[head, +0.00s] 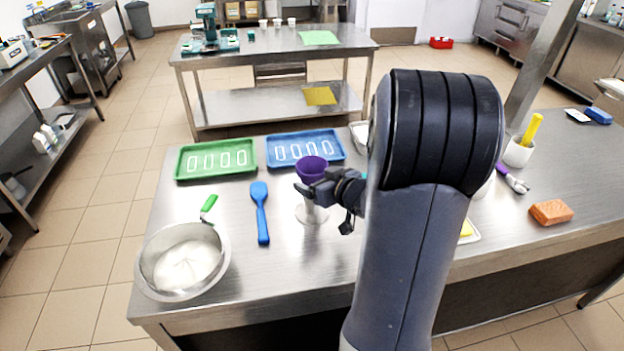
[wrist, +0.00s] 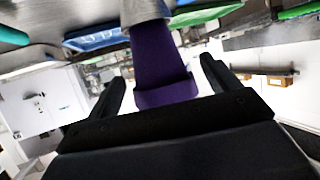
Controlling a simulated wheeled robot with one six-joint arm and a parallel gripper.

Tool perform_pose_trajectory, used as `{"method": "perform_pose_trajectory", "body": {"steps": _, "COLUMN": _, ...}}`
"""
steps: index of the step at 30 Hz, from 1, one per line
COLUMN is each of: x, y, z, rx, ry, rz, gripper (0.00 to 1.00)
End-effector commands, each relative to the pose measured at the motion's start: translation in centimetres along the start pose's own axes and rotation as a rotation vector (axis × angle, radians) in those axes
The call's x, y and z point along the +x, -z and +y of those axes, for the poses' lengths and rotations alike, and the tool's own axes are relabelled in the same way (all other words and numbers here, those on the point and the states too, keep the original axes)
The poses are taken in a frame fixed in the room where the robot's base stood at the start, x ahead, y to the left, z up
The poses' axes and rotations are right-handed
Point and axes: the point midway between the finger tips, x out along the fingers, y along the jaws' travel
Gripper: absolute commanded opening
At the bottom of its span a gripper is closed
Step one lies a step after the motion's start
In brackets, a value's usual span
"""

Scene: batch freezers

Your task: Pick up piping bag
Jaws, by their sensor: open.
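The purple piping bag (head: 312,167) stands upright, wide end up, in a pale metallic holder (head: 311,213) on the steel table. My gripper (head: 324,204) is open at the right side of the bag, just below its wide top, and partly covers it. In the wrist view, which looks inverted, the purple bag (wrist: 160,60) shows between the two spread fingers of my gripper (wrist: 162,76). Gaps show on both sides of the bag there. The bag's lower end is hidden inside the holder (wrist: 143,10).
A green tray (head: 216,176) and a blue tray (head: 342,160) lie behind the bag. A blue spatula (head: 261,208) and a steel pan (head: 150,270) are to its left. An orange sponge (head: 551,212) lies far right.

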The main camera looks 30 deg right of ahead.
Motion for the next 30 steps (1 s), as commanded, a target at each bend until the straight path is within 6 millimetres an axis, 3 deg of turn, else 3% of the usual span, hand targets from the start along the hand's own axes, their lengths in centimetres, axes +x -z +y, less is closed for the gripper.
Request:
{"method": "perform_pose_trajectory", "body": {"steps": 6, "x": 2.8, "y": 0.1, "z": 0.1, "rx": 0.0, "ry": 0.002, "rz": 0.0, "gripper": 0.83}}
{"method": "perform_pose_trajectory", "body": {"steps": 16, "x": 3.3, "y": 0.1, "z": 0.1, "rx": 0.001, "ry": 0.0, "rz": 0.0, "gripper": 0.82}}
{"method": "perform_pose_trajectory", "body": {"steps": 30, "x": 3.2, "y": 0.1, "z": 0.1, "rx": 0.001, "ry": 0.0, "rz": 0.0, "gripper": 0.44}}
